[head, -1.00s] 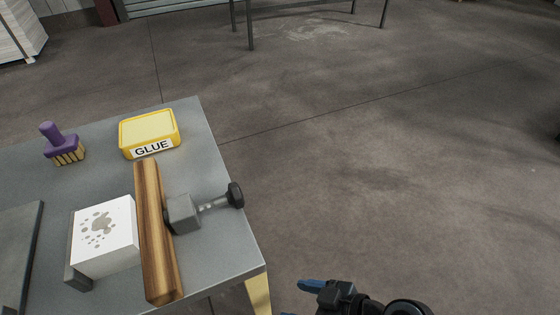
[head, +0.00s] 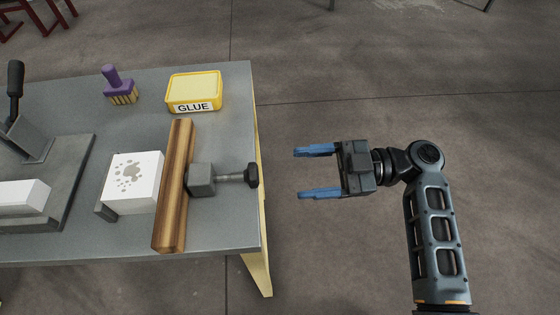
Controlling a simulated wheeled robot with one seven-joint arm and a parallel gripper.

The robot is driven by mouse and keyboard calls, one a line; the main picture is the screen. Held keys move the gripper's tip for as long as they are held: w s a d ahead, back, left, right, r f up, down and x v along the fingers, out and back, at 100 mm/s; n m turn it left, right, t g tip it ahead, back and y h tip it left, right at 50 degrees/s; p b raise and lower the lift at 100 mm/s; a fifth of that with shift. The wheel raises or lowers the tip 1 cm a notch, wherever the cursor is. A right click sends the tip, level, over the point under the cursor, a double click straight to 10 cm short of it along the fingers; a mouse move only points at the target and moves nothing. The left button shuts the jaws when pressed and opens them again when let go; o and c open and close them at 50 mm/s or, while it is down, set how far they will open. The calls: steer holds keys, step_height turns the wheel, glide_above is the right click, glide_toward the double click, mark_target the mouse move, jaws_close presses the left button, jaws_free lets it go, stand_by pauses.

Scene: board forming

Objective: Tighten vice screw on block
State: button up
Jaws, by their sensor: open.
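The vice screw (head: 236,177) has a black knob (head: 252,175) and sticks out to the right from a grey vice body (head: 201,179), near the table's right edge. A long wooden bar (head: 174,190) lies between the vice body and a white block (head: 133,182) with grey blotches on top. A grey jaw (head: 105,212) stands at the block's left side. My gripper (head: 317,172) is open and empty, with blue fingers pointing left toward the knob. It is to the right of the table, apart from the knob by a clear gap.
A yellow glue box (head: 193,92) and a purple brush (head: 119,87) stand at the back of the grey table (head: 228,226). A grey press-like device (head: 70,178) with a black handle and a white piece is at the left. The floor right of the table is clear.

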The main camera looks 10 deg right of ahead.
steer(key=a+p, duration=0.1)
steer(key=a, duration=0.6)
steer(key=shift+w+a+r+n+p, duration=0.25)
steer(key=shift+r+n+p, duration=0.05)
steer(key=c, duration=1.1)
